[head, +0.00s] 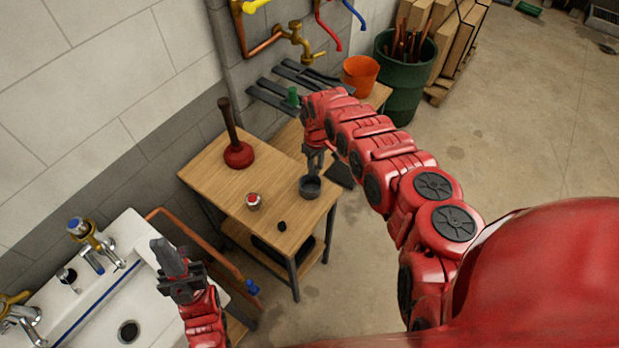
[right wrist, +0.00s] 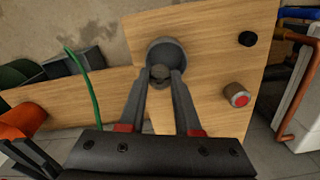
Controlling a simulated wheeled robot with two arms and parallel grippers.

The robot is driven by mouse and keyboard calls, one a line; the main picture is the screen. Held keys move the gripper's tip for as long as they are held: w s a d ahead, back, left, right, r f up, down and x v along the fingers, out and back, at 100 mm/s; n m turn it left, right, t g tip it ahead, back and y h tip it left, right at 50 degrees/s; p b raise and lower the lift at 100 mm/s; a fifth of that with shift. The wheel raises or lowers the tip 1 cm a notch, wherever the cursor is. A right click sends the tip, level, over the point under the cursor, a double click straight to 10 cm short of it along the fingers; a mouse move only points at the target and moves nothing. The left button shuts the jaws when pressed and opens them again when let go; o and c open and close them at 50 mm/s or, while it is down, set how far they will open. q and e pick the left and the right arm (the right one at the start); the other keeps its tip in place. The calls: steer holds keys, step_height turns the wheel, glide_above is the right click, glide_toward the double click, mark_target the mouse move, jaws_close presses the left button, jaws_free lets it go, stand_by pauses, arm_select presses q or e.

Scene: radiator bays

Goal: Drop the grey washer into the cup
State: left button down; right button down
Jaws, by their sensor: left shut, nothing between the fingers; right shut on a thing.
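The dark grey cup (head: 310,192) stands upright on the small wooden table. In the right wrist view the cup (right wrist: 154,48) shows just beyond my fingertips. My right gripper (head: 315,166) is over the cup, fingers pointing down. In the right wrist view this gripper (right wrist: 161,76) is shut on a small dark grey piece, apparently the grey washer (right wrist: 160,72), which overlaps the cup's opening in the picture. How far it is above or inside the rim, I cannot tell. My left gripper (head: 163,248) is shut and empty, above the white sink.
On the wooden table (head: 215,180) stand a red plunger (head: 239,154), a red-topped knob (head: 253,201) and a small black piece (head: 282,226). An orange bucket (head: 360,75) and a green barrel (head: 404,80) are behind. The white sink (head: 90,315) with taps is at lower left.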

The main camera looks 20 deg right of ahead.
step_height(320, 180, down, 7)
steer(key=b, duration=0.5)
steer(key=shift+r+b, duration=0.2)
steer(key=shift+b, duration=0.1)
steer(key=c, duration=0.5)
jaws_free()
